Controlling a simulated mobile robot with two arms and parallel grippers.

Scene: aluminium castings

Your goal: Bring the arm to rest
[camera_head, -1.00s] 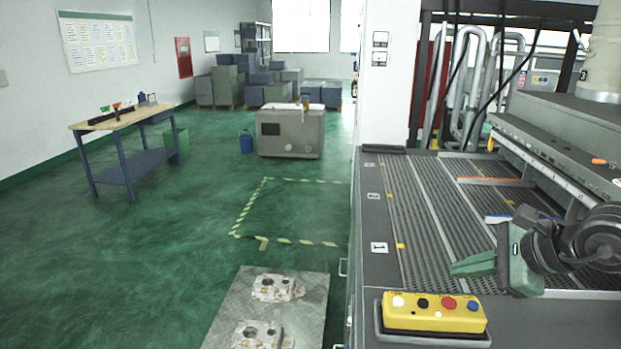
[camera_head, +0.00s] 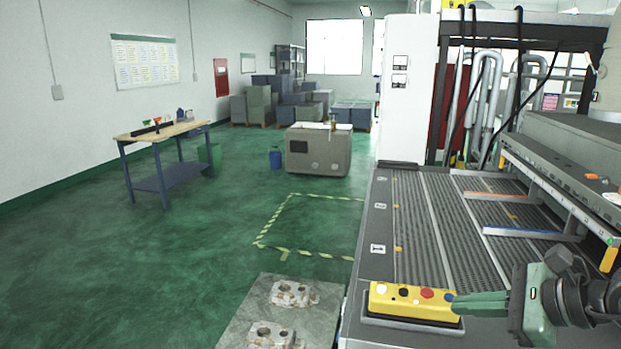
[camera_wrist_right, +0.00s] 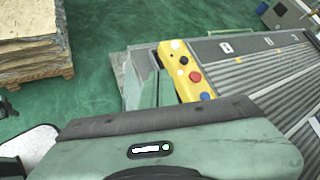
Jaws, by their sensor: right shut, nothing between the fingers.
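My right gripper (camera_head: 480,304) comes in from the right edge of the head view. Its green fingers are shut with nothing between them and point left. In the head view the fingertips overlap the right end of the yellow button box (camera_head: 412,303); I cannot tell whether they touch. In the right wrist view the gripper's green body fills the bottom, and its fingers (camera_wrist_right: 150,90) show beside the yellow button box (camera_wrist_right: 186,70). My left gripper is not in view.
The button box sits on the front of a ribbed machine bed (camera_head: 440,230) with coloured rails. Castings (camera_head: 290,293) lie on a grey plate (camera_head: 250,310) left of it. A workbench (camera_head: 165,133) and a grey machine (camera_head: 318,150) stand farther back. Green floor between is open.

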